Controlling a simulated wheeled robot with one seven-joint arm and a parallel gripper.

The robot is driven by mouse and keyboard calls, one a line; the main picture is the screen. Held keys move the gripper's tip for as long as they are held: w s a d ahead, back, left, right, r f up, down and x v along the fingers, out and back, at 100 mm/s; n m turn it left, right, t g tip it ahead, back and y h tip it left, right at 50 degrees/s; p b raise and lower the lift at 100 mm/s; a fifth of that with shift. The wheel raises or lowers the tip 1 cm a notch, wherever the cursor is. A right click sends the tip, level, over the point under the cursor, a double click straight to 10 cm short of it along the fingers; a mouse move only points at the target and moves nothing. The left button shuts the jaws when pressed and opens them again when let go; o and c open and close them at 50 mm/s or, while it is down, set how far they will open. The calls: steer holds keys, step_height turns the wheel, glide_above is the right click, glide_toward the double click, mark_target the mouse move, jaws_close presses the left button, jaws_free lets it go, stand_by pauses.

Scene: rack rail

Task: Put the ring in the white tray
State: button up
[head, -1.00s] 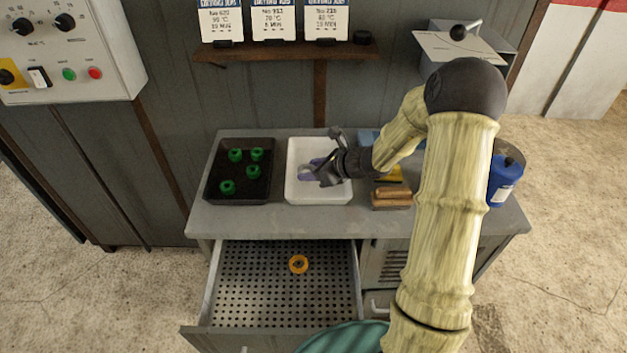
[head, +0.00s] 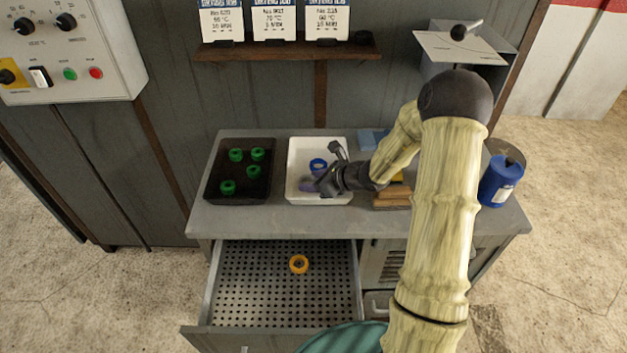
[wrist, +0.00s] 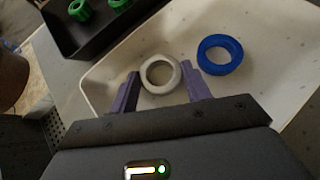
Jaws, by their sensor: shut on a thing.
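The white tray (head: 300,150) stands on the worktop, with its floor also showing in the wrist view (wrist: 112,62). My gripper (head: 308,186) is low over the front part of the tray. Its purple fingers (wrist: 162,80) are shut on a pale grey-white ring (wrist: 159,75) in the wrist view. I cannot tell whether this ring touches the tray floor. In the head view it is hidden or too small to make out. A blue ring (wrist: 220,55) lies in the tray, right of and apart from the held ring; it also shows in the head view (head: 318,165).
A black tray (head: 240,193) with several green rings stands to the left. An orange ring (head: 298,264) lies in the open perforated drawer (head: 255,290). Brown blocks (head: 392,197) and a blue canister (head: 500,182) are to the right. A shelf (head: 285,50) hangs behind.

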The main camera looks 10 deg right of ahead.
steer(key=shift+f, duration=0.2)
steer(key=o, duration=0.9)
steer(key=shift+r, duration=0.1)
steer(key=shift+o, duration=0.8)
steer(key=shift+w, duration=0.15)
steer(key=shift+s+d+r, duration=0.15)
steer(key=shift+s+r, duration=0.05)
steer(key=shift+r, duration=0.05)
steer(key=v, duration=1.1)
steer(key=shift+s+d+r, duration=0.15)
steer(key=shift+s+r, duration=0.1)
